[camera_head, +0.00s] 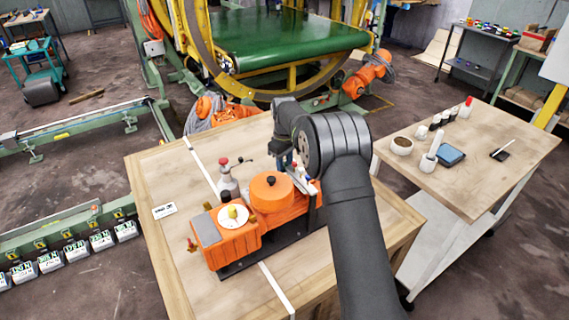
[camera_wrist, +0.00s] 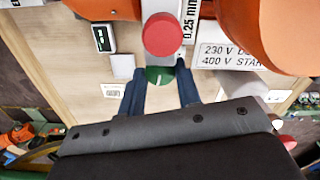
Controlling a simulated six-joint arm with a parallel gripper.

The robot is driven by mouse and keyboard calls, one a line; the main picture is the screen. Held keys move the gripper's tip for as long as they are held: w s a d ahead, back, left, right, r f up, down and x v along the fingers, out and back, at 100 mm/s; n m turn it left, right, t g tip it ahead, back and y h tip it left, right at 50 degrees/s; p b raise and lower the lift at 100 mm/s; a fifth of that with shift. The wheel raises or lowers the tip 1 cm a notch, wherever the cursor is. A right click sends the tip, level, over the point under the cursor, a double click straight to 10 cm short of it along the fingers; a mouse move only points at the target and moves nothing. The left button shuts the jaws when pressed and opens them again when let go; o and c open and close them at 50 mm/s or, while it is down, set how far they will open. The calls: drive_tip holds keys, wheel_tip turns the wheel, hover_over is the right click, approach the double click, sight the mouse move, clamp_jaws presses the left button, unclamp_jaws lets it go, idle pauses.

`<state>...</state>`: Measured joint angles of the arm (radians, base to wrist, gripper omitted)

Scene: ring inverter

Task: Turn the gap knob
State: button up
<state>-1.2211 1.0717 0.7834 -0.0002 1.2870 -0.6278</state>
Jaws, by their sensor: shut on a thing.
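In the wrist view, the two blue fingers of my gripper (camera_wrist: 160,82) stand on either side of a small green round part with a white mark (camera_wrist: 158,73), apparently the gap knob. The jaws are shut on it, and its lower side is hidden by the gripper. A red round cap (camera_wrist: 162,36) on a grey stem sits just above it in the picture, beside a "0.25 mm" label (camera_wrist: 190,20). In the head view, the orange machine (camera_head: 235,245) stands on the wooden table, and my gripper is at its back right end, mostly hidden by my arm.
The wooden table (camera_head: 165,250) has free room left of the machine. A side table (camera_head: 480,180) with cups and a blue pad is at the right.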

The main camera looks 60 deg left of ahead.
drive_tip(key=shift+n, duration=0.4)
drive_tip(key=o, duration=1)
drive_tip(key=shift+r, duration=0.1)
wheel_tip(320, 180, up, 17)
drive_tip(key=shift+r, duration=0.15)
